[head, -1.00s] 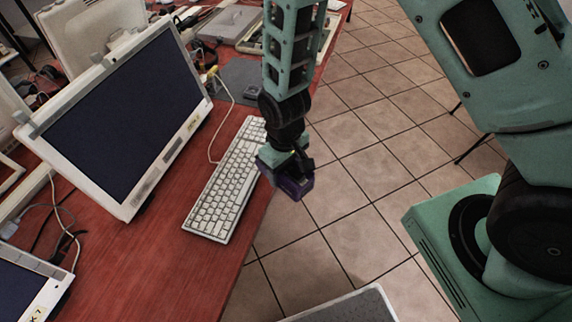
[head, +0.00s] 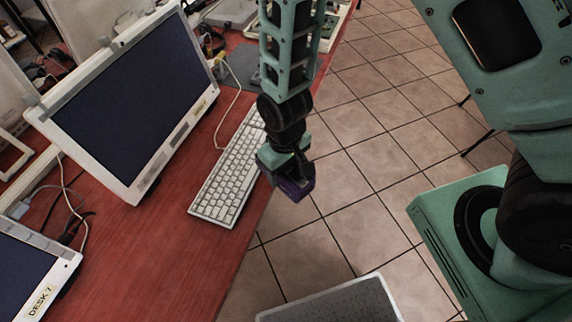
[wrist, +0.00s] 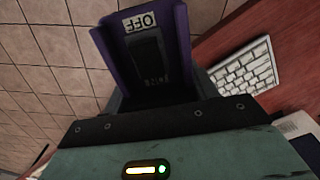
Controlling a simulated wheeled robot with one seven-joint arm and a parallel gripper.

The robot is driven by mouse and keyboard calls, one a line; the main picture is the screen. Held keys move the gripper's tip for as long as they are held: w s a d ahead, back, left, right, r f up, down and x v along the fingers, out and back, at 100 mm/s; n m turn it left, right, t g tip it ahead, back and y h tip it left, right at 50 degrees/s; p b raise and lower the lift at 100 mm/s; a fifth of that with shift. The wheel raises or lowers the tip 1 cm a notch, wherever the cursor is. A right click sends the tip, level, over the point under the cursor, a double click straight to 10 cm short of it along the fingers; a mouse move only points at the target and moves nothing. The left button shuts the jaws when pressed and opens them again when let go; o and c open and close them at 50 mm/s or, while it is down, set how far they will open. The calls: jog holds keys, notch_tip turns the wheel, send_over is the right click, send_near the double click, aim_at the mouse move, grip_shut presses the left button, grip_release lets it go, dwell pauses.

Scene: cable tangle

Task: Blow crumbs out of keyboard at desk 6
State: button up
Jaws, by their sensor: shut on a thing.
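The white keyboard (head: 232,180) lies on the red desk along its right edge, in front of a large monitor; part of it also shows in the wrist view (wrist: 245,68). My gripper (head: 288,170) is shut on a purple device (head: 296,190), held just off the desk edge beside the keyboard, over the floor side. In the wrist view the purple device (wrist: 182,50) shows an "OFF" label and a dark switch area. My arm hides the keyboard's far end. The device's outlet cannot be made out.
The monitor (head: 125,95) bears a small label too blurred to read surely. A second screen marked "DESK 7" (head: 30,275) stands at lower left. Cables lie between them. A grey pad (head: 245,65) lies beyond the keyboard. Open tiled floor (head: 345,215) is at right.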

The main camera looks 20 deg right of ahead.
aim_at(280, 176)
jog(key=shift+s+a+p, duration=0.15)
jog(key=shift+s+a, duration=0.55)
jog(key=shift+s, duration=0.2)
jog(key=shift+s+a+p, duration=0.15)
jog(key=shift+s+a, duration=0.5)
jog(key=shift+s, duration=0.2)
dwell(0.3)
notch_tip(280, 176, up, 6)
jog(key=p, duration=0.5)
dwell(0.6)
jog(key=shift+w+d, duration=0.35)
jog(key=w+d+m, duration=0.2)
jog(key=w+d, duration=0.3)
jog(key=d, duration=0.6)
jog(key=w+d+f+m, duration=0.1)
jog(key=w+d+m, duration=0.2)
jog(key=d, duration=0.8)
jog(key=shift+w+d+b, duration=0.25)
jog(key=shift+w+b, duration=0.15)
jog(key=shift+w, duration=0.75)
